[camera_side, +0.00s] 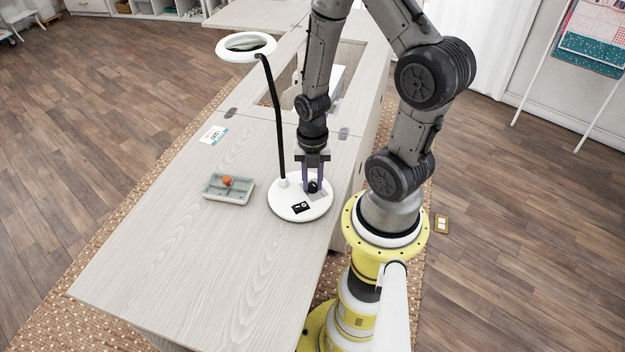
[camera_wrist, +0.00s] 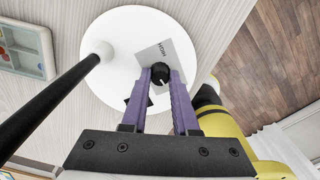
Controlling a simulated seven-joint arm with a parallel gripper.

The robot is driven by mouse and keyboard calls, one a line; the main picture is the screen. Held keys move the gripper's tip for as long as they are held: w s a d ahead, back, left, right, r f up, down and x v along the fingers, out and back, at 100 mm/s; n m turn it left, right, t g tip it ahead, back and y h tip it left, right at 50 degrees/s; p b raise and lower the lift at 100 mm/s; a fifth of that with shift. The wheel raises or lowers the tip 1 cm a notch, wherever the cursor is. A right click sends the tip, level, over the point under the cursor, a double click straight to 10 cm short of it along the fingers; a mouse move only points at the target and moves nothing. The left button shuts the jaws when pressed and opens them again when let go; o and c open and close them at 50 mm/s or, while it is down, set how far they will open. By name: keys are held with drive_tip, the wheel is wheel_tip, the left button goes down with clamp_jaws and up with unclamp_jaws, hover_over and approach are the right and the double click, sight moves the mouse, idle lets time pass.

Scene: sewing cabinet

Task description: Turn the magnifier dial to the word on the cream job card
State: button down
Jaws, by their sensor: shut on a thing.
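The magnifier's black dial (camera_wrist: 161,72) stands on a grey plate (camera_wrist: 182,55) on the round white lamp base (camera_side: 286,207). The plate shows the word HIGH beside the dial; other words are hidden. A pale mark on the dial points to the lower right in the wrist view, away from HIGH. My gripper (camera_wrist: 159,77) points down, its purple fingers shut on the dial, one on each side; it also shows in the side view (camera_side: 313,185). The pale job card (camera_side: 212,135) with a teal edge lies flat on the table; its word is too small to read.
The lamp's black stem (camera_side: 274,120) rises left of my gripper to the ring magnifier (camera_side: 246,46). A small black piece (camera_side: 300,208) lies on the base. A divided tray (camera_side: 215,193) with an orange item (camera_side: 227,181) is to the left. The near tabletop (camera_side: 190,280) is clear.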

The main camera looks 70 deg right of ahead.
sight(312, 184)
drive_tip(key=c, duration=0.7)
unclamp_jaws()
drive_tip(key=shift+r, duration=0.1)
wheel_tip(312, 184, up, 14)
drive_tip(key=shift+f, duration=0.15)
